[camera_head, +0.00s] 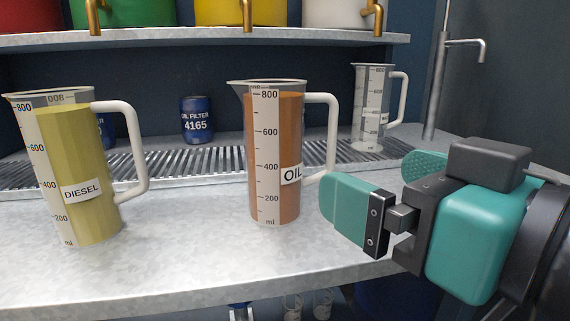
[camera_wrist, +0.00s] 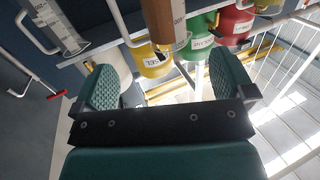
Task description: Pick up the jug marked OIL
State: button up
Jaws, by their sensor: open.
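The jug marked OIL (camera_head: 277,150) stands upright on the grey worktop in the middle of the head view, holding brown liquid. Its white handle (camera_head: 332,125) points right, towards my gripper. My gripper (camera_head: 368,180) is open and empty, just right of the jug, with the near finger close to the handle's lower end. I cannot tell whether they touch. In the wrist view the brown jug (camera_wrist: 164,22) shows at the top centre, beyond the gap between my open fingers (camera_wrist: 160,78). A jug marked DIESEL (camera_head: 75,165) with yellow liquid stands to the left.
A clear, seemingly empty jug (camera_head: 371,105) stands behind on the metal grating (camera_head: 190,161). A blue oil filter can (camera_head: 196,120) is at the back. Coloured tanks with brass taps line the shelf (camera_head: 150,37) above. A metal spout (camera_head: 440,80) rises at right. The front worktop (camera_head: 190,245) between the jugs is clear.

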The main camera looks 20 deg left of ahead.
jog(key=p, duration=0.8)
send_near(291, 138)
jog(key=shift+y, duration=0.3)
jog(key=p+x, duration=0.7)
jog(key=shift+s+r, duration=0.1)
jog(key=shift+w+a+f+p, duration=0.2)
jog(key=shift+w+a+p, duration=0.15)
jog(key=shift+a+p, duration=0.1)
jog(key=p+x, duration=0.4)
jog(key=p, duration=0.1)
jog(key=shift+w+f, duration=0.1)
jog(key=shift+w, duration=0.1)
jog(key=shift+w+a+f, duration=0.3)
jog(key=shift+a, duration=0.1)
jog(key=shift+c, duration=0.2)
jog(key=shift+r, duration=0.1)
jog(key=c, duration=1.3)
jog(key=shift+r+p, duration=0.2)
jog(key=shift+p, duration=0.15)
jog(key=shift+c, duration=0.2)
